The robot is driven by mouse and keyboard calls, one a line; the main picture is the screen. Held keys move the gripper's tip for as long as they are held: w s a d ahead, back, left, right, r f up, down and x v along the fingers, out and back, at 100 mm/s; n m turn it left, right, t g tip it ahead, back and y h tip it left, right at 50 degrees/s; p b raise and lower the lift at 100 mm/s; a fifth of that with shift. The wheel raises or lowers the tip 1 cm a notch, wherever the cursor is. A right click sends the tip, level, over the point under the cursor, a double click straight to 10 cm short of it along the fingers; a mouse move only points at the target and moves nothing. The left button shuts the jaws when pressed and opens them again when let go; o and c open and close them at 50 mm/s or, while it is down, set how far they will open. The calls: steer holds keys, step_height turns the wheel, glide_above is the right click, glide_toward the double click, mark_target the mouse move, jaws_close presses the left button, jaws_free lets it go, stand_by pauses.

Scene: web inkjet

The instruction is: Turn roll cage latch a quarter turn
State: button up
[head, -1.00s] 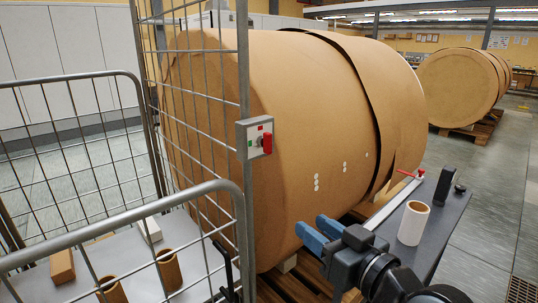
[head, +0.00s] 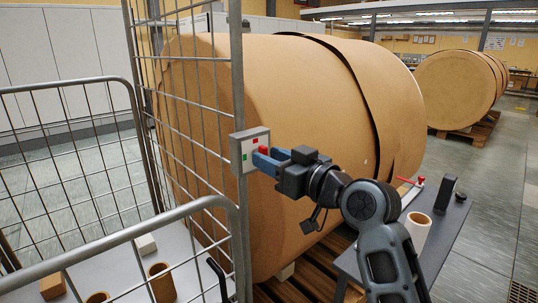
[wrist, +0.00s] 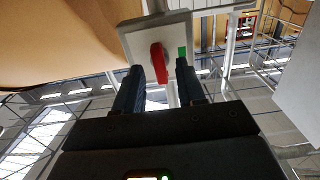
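In the wrist view the red handle (wrist: 159,64) lies between the two dark fingers (wrist: 157,78), with a gap visible on both sides. The green mark (wrist: 182,53) shows on the plate (wrist: 150,32) near the right finger. The gripper is open around the handle, and contact is not visible.
The wire roll cage (head: 120,238) stands at the left, with cardboard tubes (head: 161,285) and boxes inside. A large brown paper roll (head: 300,100) is behind the latch. A grey table (head: 447,228) with a white roll (head: 417,231) is at right, close to my arm.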

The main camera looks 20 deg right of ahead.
steer(key=shift+w+a, duration=0.2)
steer(key=shift+w, duration=0.35)
jaws_close()
